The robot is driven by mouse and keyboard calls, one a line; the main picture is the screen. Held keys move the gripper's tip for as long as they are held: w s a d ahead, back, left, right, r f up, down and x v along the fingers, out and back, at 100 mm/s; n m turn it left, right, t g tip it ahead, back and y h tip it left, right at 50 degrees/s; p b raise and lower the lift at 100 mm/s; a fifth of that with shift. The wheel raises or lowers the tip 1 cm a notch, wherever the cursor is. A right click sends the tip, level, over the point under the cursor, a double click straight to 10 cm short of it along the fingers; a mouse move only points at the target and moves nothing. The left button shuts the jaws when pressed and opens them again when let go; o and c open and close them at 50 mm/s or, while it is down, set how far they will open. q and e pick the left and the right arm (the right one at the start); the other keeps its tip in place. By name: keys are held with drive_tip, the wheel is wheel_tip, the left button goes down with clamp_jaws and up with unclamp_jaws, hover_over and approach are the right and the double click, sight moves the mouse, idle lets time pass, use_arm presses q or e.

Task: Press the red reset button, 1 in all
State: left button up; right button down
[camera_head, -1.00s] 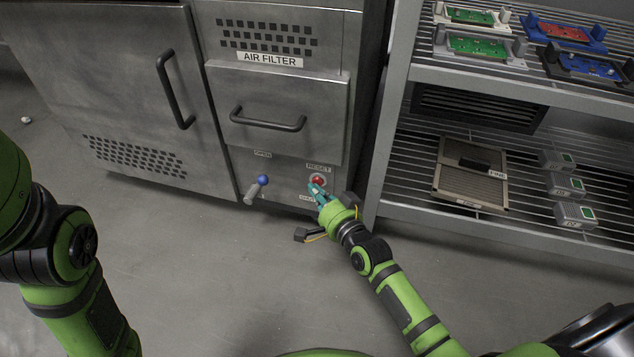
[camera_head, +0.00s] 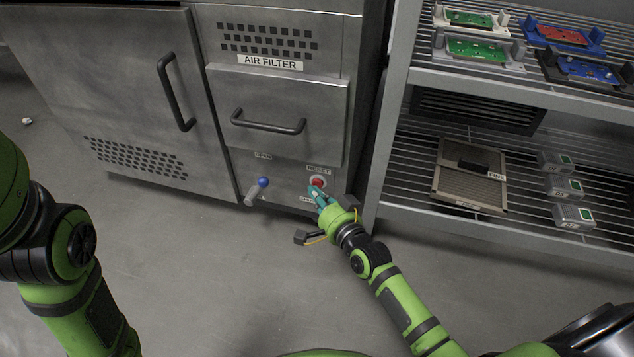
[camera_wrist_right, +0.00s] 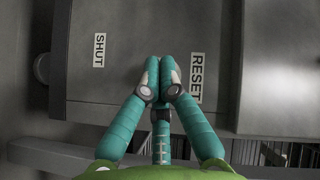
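The red reset button (camera_head: 318,182) sits on the lower right of the grey cabinet, under the RESET label (camera_head: 318,169). My right gripper (camera_head: 316,191) is at the button's lower edge in the head view; I cannot tell whether it touches it. In the right wrist view, the teal fingers of my right gripper (camera_wrist_right: 160,72) are together and shut, with nothing seen between them. They point at the panel beside the RESET label (camera_wrist_right: 197,78), and the button is hidden there. My left arm is at the left edge of the head view, but its gripper is not in view.
A lever with a blue knob (camera_head: 263,182) stands out left of the button. A drawer handle (camera_head: 268,121) juts out above. A metal shelf (camera_head: 480,80) with boards and boxes stands close on the right. The floor in front is clear.

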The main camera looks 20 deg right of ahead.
drive_tip(key=shift+s+a, duration=0.2)
drive_tip(key=shift+s, duration=0.1)
drive_tip(key=s+a+p, duration=0.2)
drive_tip(key=s+p, duration=0.1)
drive_tip(key=s, duration=0.1)
drive_tip(key=shift+s+a, duration=0.1)
drive_tip(key=shift+a, duration=0.3)
idle(0.7)
